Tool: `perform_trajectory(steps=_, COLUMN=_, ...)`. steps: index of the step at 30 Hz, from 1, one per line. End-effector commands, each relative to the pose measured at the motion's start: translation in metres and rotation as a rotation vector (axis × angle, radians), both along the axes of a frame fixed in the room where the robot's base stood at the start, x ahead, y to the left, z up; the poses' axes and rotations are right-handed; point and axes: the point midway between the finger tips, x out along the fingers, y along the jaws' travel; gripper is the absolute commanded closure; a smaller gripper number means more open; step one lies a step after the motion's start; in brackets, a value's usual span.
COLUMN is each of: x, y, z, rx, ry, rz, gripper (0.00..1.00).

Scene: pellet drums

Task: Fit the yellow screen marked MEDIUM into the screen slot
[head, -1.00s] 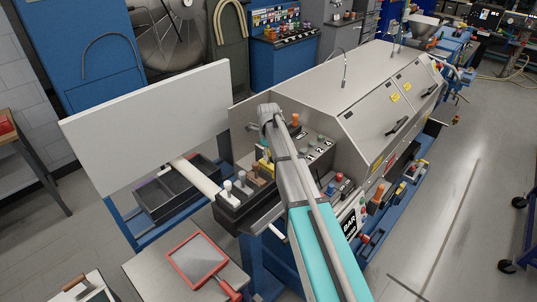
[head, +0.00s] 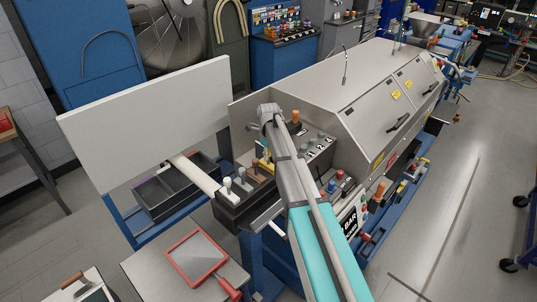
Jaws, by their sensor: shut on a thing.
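A small yellow part (head: 264,154), which looks like the edge of the yellow screen, shows beside my arm above the dark machine block. Its MEDIUM marking cannot be read. My gripper (head: 267,143) is mostly hidden by my own arm link and is shut on the yellow part. The dark block (head: 232,213) below carries a row of pale and brown knobs (head: 240,176). The screen slot cannot be made out, and whether the yellow part touches the block is unclear.
A red-framed screen with a handle (head: 196,258) lies on a grey table (head: 150,268) at the front. A large pale panel (head: 150,120) stands at left. Black bins (head: 175,195) sit behind the block. The long machine's sloped cover (head: 375,105) lies to the right.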

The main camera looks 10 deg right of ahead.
Motion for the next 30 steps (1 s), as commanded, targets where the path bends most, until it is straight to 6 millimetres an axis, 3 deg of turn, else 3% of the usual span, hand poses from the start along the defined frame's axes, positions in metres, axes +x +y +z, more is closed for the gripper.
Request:
perform_trajectory(steps=17, x=0.0000, y=0.0000, z=-0.0109, rx=0.000, ry=0.000, rz=0.000, gripper=1.00)
perform_trajectory(steps=18, x=0.0000, y=0.0000, z=-0.0100, rx=0.000, ry=0.000, rz=0.000, gripper=0.57)
perform_trajectory(steps=21, x=0.0000, y=0.0000, z=-0.0098, rx=0.000, ry=0.000, rz=0.000, gripper=0.39)
perform_trajectory(steps=24, x=0.0000, y=0.0000, z=-0.0098, rx=0.000, ry=0.000, rz=0.000, gripper=0.22)
perform_trajectory(steps=30, x=0.0000, y=0.0000, z=-0.0098, rx=0.000, ry=0.000, rz=0.000, gripper=0.22)
